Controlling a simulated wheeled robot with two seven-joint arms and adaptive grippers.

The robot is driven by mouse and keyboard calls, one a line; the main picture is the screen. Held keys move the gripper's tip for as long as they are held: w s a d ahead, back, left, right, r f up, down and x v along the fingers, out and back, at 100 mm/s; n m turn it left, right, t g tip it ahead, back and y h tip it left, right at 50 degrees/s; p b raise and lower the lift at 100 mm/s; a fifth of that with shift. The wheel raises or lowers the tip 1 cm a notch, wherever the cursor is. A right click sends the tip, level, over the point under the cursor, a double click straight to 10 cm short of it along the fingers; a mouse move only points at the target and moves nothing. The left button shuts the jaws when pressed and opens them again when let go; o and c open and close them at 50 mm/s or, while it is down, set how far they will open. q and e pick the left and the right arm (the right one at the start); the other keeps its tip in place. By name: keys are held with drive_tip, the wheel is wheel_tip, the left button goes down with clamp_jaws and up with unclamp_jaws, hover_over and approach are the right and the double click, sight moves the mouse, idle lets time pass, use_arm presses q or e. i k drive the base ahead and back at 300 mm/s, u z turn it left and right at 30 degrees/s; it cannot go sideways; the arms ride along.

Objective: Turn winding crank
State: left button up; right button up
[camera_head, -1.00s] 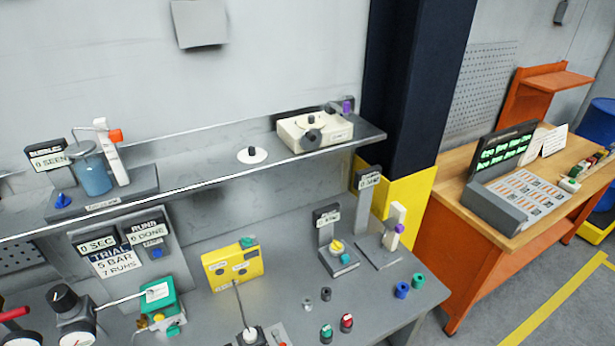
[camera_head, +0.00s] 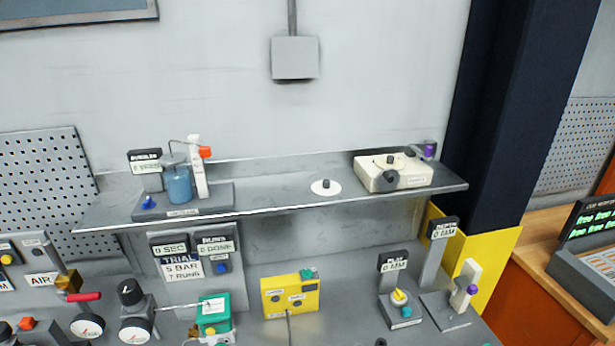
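No part is plainly recognisable as a winding crank at this size. A cream box (camera_head: 421,174) sits at the right end of the grey shelf, with a round dial on top and a dark knob (camera_head: 390,178) on its front. A white disc with a small dark centre knob (camera_head: 326,187) lies on the shelf to its left. A purple knob (camera_head: 429,151) stands behind the box's right end. Neither of my grippers is in view.
The grey shelf (camera_head: 275,200) also holds a blue jar (camera_head: 179,184) at left. Below stand a yellow box (camera_head: 290,297), a green block (camera_head: 213,313), gauges (camera_head: 87,327) and a red-handled valve (camera_head: 84,297). A dark column (camera_head: 510,110) rises at right. The shelf middle is mostly clear.

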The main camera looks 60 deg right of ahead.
sight(387, 179)
drive_tip(key=u, duration=0.3)
drive_tip(key=k, duration=1.15)
drive_tip(key=z, duration=1.3)
drive_tip(key=i, duration=0.5)
